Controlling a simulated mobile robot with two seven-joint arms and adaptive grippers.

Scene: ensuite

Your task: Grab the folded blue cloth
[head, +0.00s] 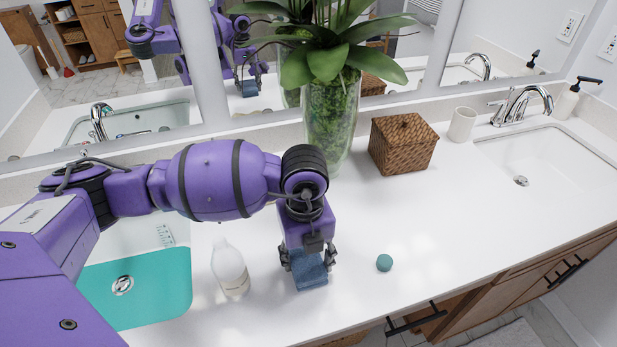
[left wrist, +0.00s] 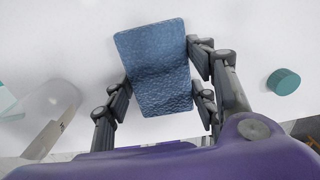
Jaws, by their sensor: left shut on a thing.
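The folded blue cloth (head: 309,275) is at the white countertop between the fingers of my left gripper (head: 308,263). In the left wrist view the cloth (left wrist: 158,68) is a textured blue rectangle, with the left gripper's fingers (left wrist: 160,95) pressed against its two sides. The left gripper points down and is shut on the cloth. I cannot tell whether the cloth touches the counter or is slightly raised. My right gripper is not in view.
A white bottle (head: 230,268) stands just left of the gripper, and a small teal round item (head: 384,262) lies to its right. A glass plant vase (head: 331,120), wicker box (head: 402,145) and cup (head: 462,124) stand behind. Sinks lie left (head: 140,290) and right (head: 550,155).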

